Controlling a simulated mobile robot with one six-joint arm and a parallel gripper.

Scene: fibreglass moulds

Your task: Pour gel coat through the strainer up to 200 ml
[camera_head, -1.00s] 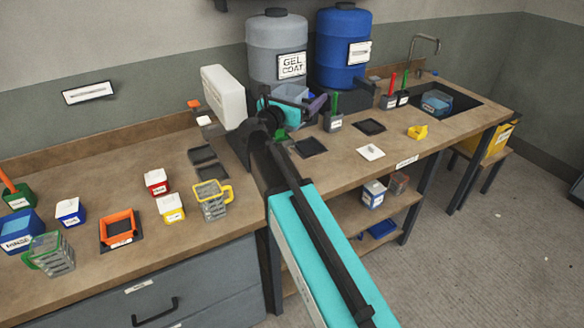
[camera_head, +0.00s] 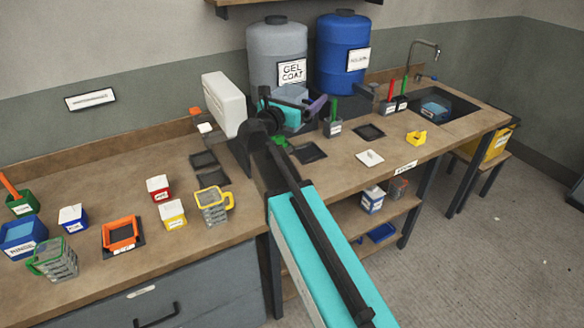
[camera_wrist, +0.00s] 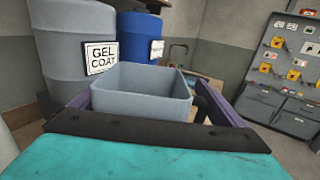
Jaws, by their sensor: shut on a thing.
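My gripper (camera_head: 300,106) is shut on a grey square open-topped pot (camera_wrist: 140,92). The pot looks about upright in the wrist view, between the purple fingers, and its visible inner wall looks bare; its bottom is hidden. In the head view it is mostly behind my wrist, in front of the grey drum labelled GEL COAT (camera_head: 277,55). An orange square frame with a dark centre (camera_head: 121,233), possibly the strainer, is on the left bench. A clear jug with a yellow handle (camera_head: 214,207) stands right of it, and one with a green handle (camera_head: 58,260) left of it.
A blue drum (camera_head: 343,50) stands right of the grey drum. Small red (camera_head: 158,188), yellow (camera_head: 172,214) and blue (camera_head: 73,217) tubs stand on the left bench. A sink (camera_head: 440,104) is at the far right. The bench (camera_head: 130,180) has clear room behind the tubs.

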